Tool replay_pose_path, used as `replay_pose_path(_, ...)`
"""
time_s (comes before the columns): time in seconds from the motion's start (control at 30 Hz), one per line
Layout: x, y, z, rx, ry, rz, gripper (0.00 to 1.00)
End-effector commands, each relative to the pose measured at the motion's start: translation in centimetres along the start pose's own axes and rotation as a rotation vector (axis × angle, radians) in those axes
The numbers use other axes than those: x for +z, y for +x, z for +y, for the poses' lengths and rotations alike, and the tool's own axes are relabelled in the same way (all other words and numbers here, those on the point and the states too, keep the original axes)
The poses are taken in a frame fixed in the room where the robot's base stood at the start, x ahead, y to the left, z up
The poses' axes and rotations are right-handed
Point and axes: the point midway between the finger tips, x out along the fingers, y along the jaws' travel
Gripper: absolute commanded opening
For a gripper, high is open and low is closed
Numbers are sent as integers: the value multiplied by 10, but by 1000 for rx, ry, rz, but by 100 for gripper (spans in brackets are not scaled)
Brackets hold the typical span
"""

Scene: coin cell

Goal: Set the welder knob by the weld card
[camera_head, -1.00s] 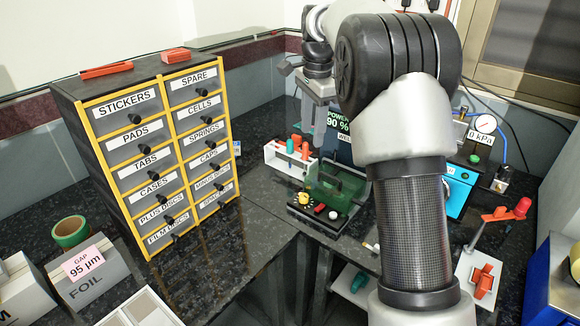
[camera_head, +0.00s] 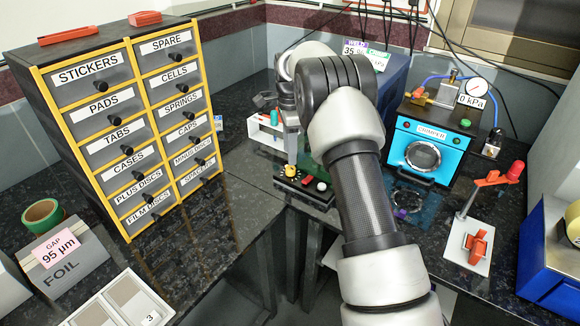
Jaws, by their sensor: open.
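The welder's black control panel (camera_head: 303,190) sits on the dark counter in the middle of the view. On it are a yellow knob (camera_head: 290,171), a red part and a white button. My gripper (camera_head: 291,158) points down with its fingertips right at or just above the knob; it is open, and I cannot tell whether it touches the knob. The weld card (camera_head: 353,47), with a purple heading, stands at the back and reads 35 %. The welder's power display is hidden behind my arm. The knob's pointer is too small to read.
A drawer cabinet (camera_head: 120,125) stands to the left. A blue crimper (camera_head: 430,150) stands right of my arm, with a gauge (camera_head: 476,88) behind it. A small white rack (camera_head: 262,135) is just left of my gripper. A red-handled stand (camera_head: 470,235) is at right.

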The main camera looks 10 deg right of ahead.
Motion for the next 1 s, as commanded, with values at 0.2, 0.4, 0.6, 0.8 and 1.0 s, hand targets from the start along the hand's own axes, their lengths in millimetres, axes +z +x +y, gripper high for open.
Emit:
replay_pose_path(0.2, 0, 40, 0, 2, 1, 0, 44)
replay_pose_path(0.4, 0, 55, 0, 0, 1, 0, 44)
replay_pose_path(0.6, 0, 57, 0, 0, 1, 0, 44)
replay_pose_path(0.8, 0, 57, 0, 0, 0, 0, 29)
replay_pose_path(1.0, 0, 57, 0, 0, 0, 0, 3)
